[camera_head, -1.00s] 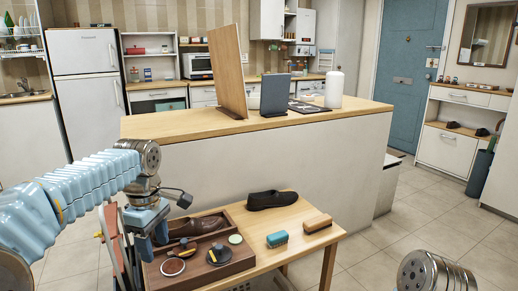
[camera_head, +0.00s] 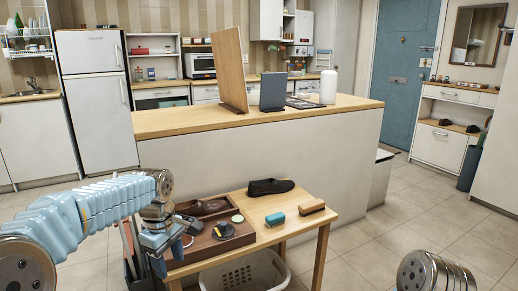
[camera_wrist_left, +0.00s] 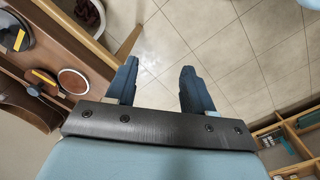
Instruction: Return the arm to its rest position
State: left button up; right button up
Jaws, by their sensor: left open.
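My left arm comes in from the left in the head view, its blue segments bent, with the wrist over the left end of the small wooden table (camera_head: 283,232). My left gripper hangs down there, and its fingertips are hard to make out in that view. In the left wrist view the left gripper (camera_wrist_left: 158,78) has its two dark blue fingers apart, with only tiled floor between them. It is empty. My right gripper is out of view; only a metal joint of my right arm shows at the lower right of the head view.
A wooden shoe-care box (camera_head: 205,250) sits close beside my left wrist. A dark shoe (camera_head: 270,187), a teal brush (camera_head: 275,219) and a wooden brush (camera_head: 312,207) lie on the table. A white basket (camera_head: 245,274) is below. A long counter (camera_head: 260,150) stands behind. Floor at right is clear.

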pick_arm(q)
jog(key=s+d+f+m+h, duration=0.1)
jog(key=s+d+f+m, duration=0.1)
jog(key=f, duration=0.7)
jog(key=s+d+f+m, duration=0.1)
jog(key=d+f+m, duration=0.1)
jog(key=f, duration=0.6)
jog(key=s+d+f+m+h, duration=0.1)
jog(key=s+d+f+m, duration=0.15)
jog(key=f, duration=0.65)
jog(key=s+d+f+m+h, duration=0.1)
jog(key=s+d+f+m, duration=0.1)
jog(key=s+f, duration=0.4)
jog(key=s+d+f+m, duration=0.2)
jog(key=s+f, duration=0.4)
jog(key=s, duration=0.4)
jog(key=shift+d+f+m+t+h, duration=0.15)
jog(key=shift+d+m+t+h, duration=0.2)
jog(key=shift+m, duration=0.2)
